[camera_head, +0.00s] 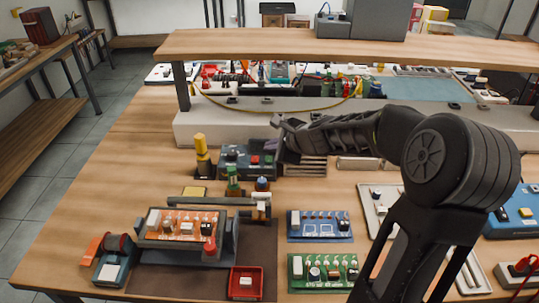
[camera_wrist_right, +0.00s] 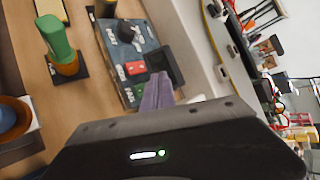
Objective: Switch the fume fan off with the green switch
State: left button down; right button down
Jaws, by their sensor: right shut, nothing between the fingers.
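A dark blue-grey control box (camera_head: 236,158) stands on the bench behind the work mat. It also shows in the right wrist view (camera_wrist_right: 146,48), with a black knob (camera_wrist_right: 125,32) and a red switch (camera_wrist_right: 135,68) on its top. My right gripper (camera_head: 276,147) is at the right end of the box, pointing down. Its fingers (camera_wrist_right: 156,95) are shut with nothing between them, close to the box; contact cannot be told. My left gripper is out of view.
A yellow-topped post (camera_head: 201,150) and a green bottle-like item (camera_head: 233,178) stand close to the box. An orange circuit board in a holder (camera_head: 183,226) and a red tray (camera_head: 246,281) are in front. A raised shelf (camera_head: 270,45) runs behind.

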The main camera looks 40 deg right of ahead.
aim_at(272, 160)
jog(key=shift+s+a+r+p, duration=0.1)
jog(key=shift+s+r+p, duration=0.05)
jog(key=shift+r+p, duration=0.95)
jog(key=shift+s+a+r+p, duration=0.1)
jog(key=shift+r+p, duration=0.7)
jog(key=shift+r, duration=0.55)
jog(key=shift+f, duration=0.1)
